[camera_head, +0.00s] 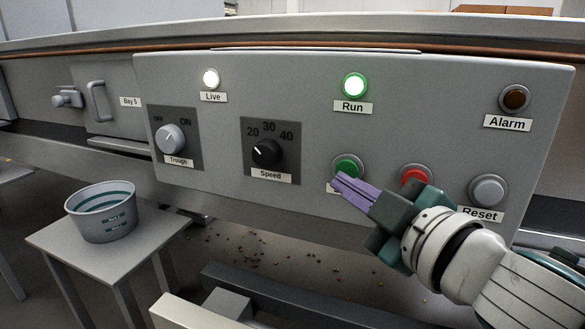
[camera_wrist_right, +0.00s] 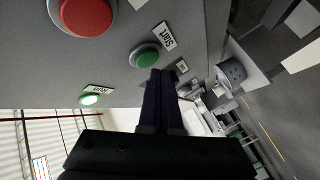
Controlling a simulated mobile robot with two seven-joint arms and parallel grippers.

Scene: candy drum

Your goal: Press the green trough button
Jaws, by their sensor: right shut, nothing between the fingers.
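The green button (camera_head: 346,165) is on the grey control panel, below the lit green Run lamp (camera_head: 354,86). Its label is mostly hidden by my fingers in the head view. In the right wrist view the green button (camera_wrist_right: 146,57) sits beside a label reading Start. My right gripper (camera_head: 340,182) is shut and empty, its purple fingertips just below the button. In the wrist view the shut fingers (camera_wrist_right: 162,76) end close beside the button; I cannot tell if they touch it. My left gripper is not in view.
A red button (camera_head: 415,176) and the grey Reset button (camera_head: 488,191) are to the right. The Speed knob (camera_head: 266,152) and Trough knob (camera_head: 171,138) are to the left; the Trough knob's label reads Trough. A bucket (camera_head: 105,217) stands on a small table (camera_head: 60,238). Small candies lie on the floor.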

